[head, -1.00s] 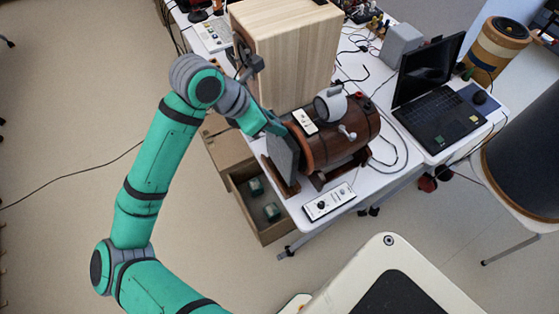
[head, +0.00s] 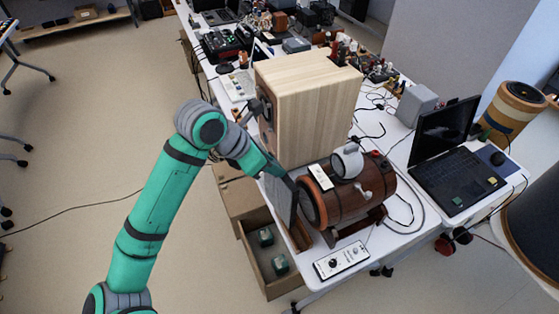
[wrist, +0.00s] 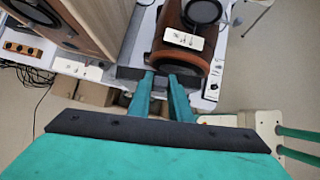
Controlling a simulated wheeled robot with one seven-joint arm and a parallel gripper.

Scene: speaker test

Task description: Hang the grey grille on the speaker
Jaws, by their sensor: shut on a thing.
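The speaker is a tall pale wooden box (head: 310,105) on the white table, with dark drivers on its left face. It also shows at the upper left of the wrist view (wrist: 85,28). The grille is a flat dark grey panel (head: 281,203), upright just left of the barrel's end and in front of the speaker, apart from it. My gripper (head: 277,174) is shut on its upper edge. In the wrist view my gripper (wrist: 162,78) meets the grille, seen nearly edge-on (wrist: 130,73). I cannot tell whether the grille's lower edge touches the wooden stand (head: 300,236).
A white control box (head: 341,260) lies at the front table edge. An open drawer box (head: 262,278) is below. A laptop (head: 455,180) stands right.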

